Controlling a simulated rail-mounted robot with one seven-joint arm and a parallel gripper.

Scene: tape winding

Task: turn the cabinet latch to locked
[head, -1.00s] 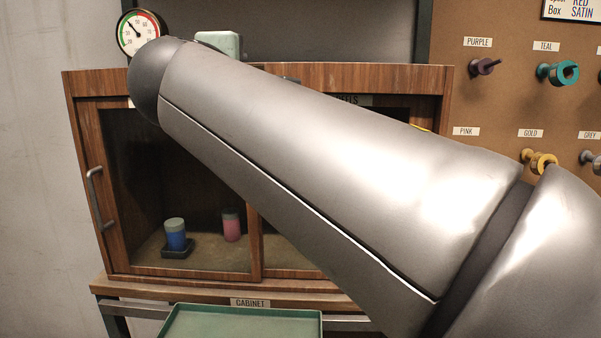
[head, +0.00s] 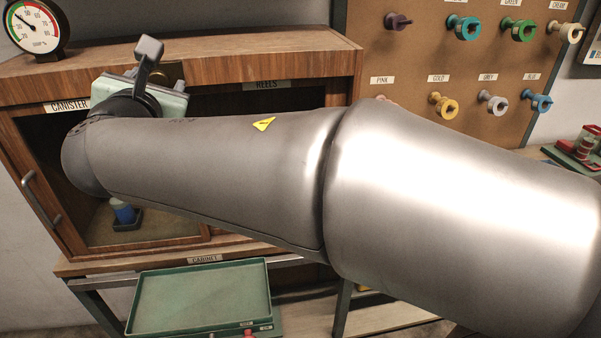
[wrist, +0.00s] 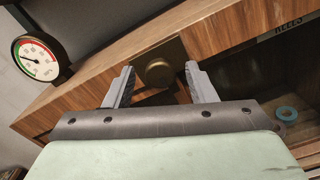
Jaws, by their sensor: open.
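The cabinet latch is a round brass knob on a dark brass plate (wrist: 158,76), set in the wooden top rail of the cabinet (head: 262,52). In the wrist view my gripper (wrist: 160,69) is open, with one finger on each side of the knob and nothing held. I cannot tell whether the fingers touch it or which way the latch is turned. In the head view my pale green gripper body (head: 170,104) is at the top rail, and my arm hides much of the cabinet front. Only a small brass part of the latch (head: 174,72) shows behind it.
A round gauge (head: 38,26) stands on the cabinet top at left; the wrist view also shows it (wrist: 40,60). A blue canister (head: 123,211) is inside the cabinet. A green tray (head: 200,300) lies below. Spools hang on the pegboard (head: 420,70) at right.

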